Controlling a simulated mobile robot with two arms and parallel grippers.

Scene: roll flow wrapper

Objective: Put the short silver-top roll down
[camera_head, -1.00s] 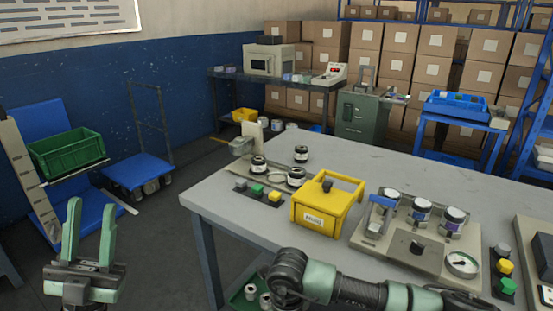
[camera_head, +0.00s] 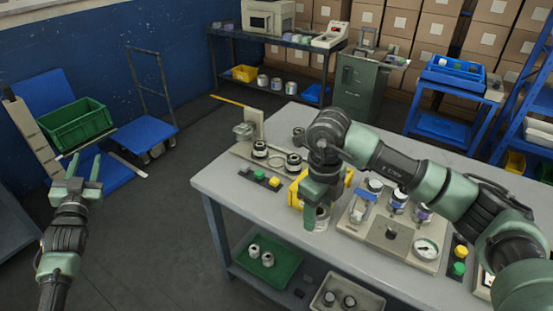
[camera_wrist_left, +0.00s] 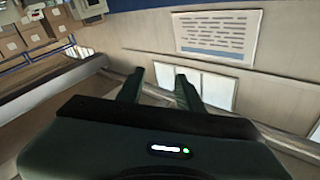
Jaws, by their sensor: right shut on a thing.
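My right gripper (camera_head: 316,207) points down over the front part of the grey table (camera_head: 225,180), beside the yellow box. It is shut on a short roll (camera_head: 316,219) with a silvery look, only partly visible below the fingers. I cannot tell whether the roll touches the table top. My left gripper (camera_head: 79,170) is open and empty, off to the left of the table; its parted fingers also show in the left wrist view (camera_wrist_left: 157,90).
The yellow box (camera_head: 294,192) is partly hidden behind my right gripper. A beige fixture (camera_head: 380,238) with several rolls and a dial stands right of it. A left fixture (camera_head: 243,153) holds dark-and-white rolls. A green tray (camera_head: 285,268) is on the lower shelf.

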